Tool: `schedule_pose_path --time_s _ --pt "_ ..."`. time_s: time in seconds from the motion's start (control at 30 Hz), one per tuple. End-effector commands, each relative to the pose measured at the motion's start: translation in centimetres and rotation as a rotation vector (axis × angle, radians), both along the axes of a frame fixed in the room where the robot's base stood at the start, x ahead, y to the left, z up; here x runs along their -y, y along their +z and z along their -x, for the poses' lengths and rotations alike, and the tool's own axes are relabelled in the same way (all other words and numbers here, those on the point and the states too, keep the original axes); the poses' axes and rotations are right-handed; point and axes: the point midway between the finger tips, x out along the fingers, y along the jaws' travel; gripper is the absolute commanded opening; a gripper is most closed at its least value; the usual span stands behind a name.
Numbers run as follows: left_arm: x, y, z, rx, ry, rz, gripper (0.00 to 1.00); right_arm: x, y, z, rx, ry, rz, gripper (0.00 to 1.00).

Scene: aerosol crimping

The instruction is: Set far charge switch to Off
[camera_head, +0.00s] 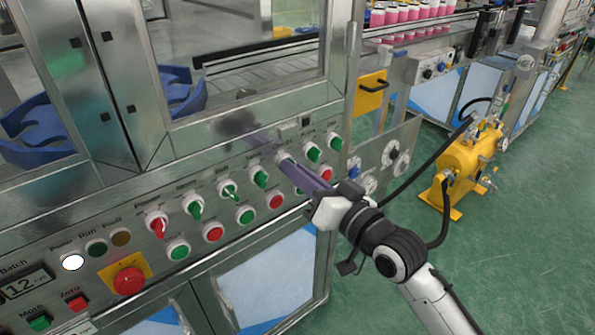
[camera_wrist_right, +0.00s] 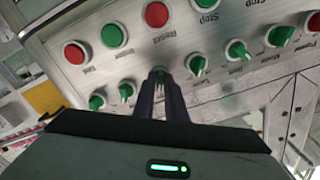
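A row of rotary switches runs along the sloped metal panel (camera_head: 130,200). I cannot read which label marks the far charge switch. My right gripper (camera_head: 281,157) reaches in from the right, its fingers at a switch in the far half of the row. In the right wrist view the fingertips (camera_wrist_right: 161,80) sit close together around the green knob of this switch (camera_wrist_right: 160,70), which they partly hide. Two green switches lie beyond it, the nearer (camera_head: 313,153) and the end one (camera_head: 333,141). They also show in the right wrist view (camera_wrist_right: 126,92). My left gripper is out of view.
Green and red push buttons, such as this red one (camera_head: 275,201), line the panel below the switches. A red emergency stop (camera_head: 129,280) on a yellow plate is at the near end. Glazed machine doors rise above the panel. A yellow tank (camera_head: 465,155) stands on the green floor at right.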

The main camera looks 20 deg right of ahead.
Motion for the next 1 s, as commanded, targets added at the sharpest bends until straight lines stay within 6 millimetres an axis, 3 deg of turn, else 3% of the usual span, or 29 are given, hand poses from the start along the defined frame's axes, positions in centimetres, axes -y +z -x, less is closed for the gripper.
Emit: schedule_pose_path --time_s 0.47,1.0 --pt "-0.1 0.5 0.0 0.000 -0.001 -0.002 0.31 0.0 0.1 0.0 0.014 0.001 0.041 0.00" --pt "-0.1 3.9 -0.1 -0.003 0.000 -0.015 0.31 0.0 0.4 0.0 0.157 0.002 0.436 0.00"
